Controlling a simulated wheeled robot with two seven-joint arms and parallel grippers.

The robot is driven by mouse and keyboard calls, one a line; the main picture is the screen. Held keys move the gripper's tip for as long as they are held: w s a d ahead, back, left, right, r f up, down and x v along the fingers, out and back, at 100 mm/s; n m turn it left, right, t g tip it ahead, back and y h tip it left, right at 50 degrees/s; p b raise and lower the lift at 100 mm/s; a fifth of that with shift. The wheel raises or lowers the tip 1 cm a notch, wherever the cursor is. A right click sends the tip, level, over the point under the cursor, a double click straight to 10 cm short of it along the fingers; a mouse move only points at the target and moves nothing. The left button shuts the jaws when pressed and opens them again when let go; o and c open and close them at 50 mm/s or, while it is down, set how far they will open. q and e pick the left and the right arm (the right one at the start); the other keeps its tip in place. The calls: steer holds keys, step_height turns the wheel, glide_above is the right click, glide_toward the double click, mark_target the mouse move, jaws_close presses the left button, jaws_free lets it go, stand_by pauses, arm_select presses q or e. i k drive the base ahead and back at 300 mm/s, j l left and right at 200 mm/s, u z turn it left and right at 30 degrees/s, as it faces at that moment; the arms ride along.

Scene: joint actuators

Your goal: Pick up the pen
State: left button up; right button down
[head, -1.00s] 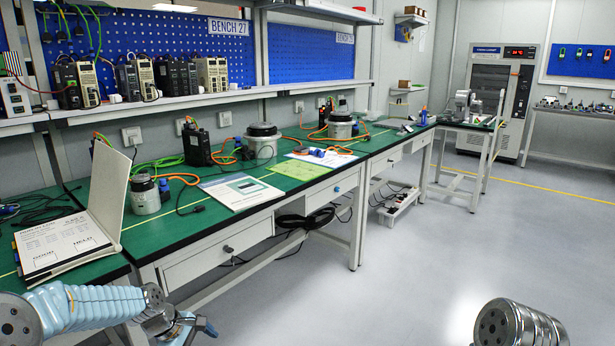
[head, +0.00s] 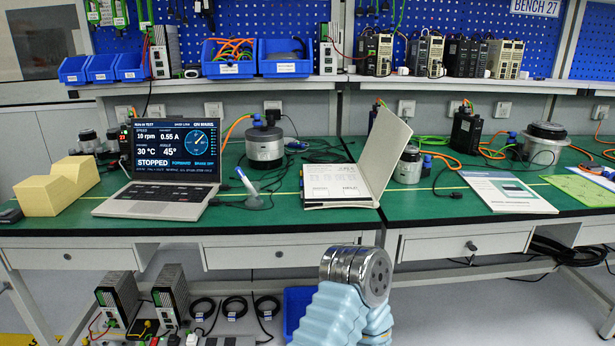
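Neither of my grippers shows in the head view. Only a light blue sleeved part of my arm with a silver joint comes up at the bottom, right of centre, in front of the bench edge.
The laptop (head: 155,198) reads STOPPED. A silver motor (head: 265,150) stands behind the pen and the white binder (head: 340,186) to its right. Yellow foam blocks (head: 55,187) lie at left, a printed booklet (head: 507,192) at right. Drawers (head: 285,253) are under the bench top.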

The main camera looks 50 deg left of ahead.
mark_target(241, 175)
steer(key=j+u, duration=0.2)
steer(key=u, duration=1.35)
steer(key=i+j+u, duration=0.15)
steer(key=i+j, duration=0.45)
steer(key=i, duration=0.1)
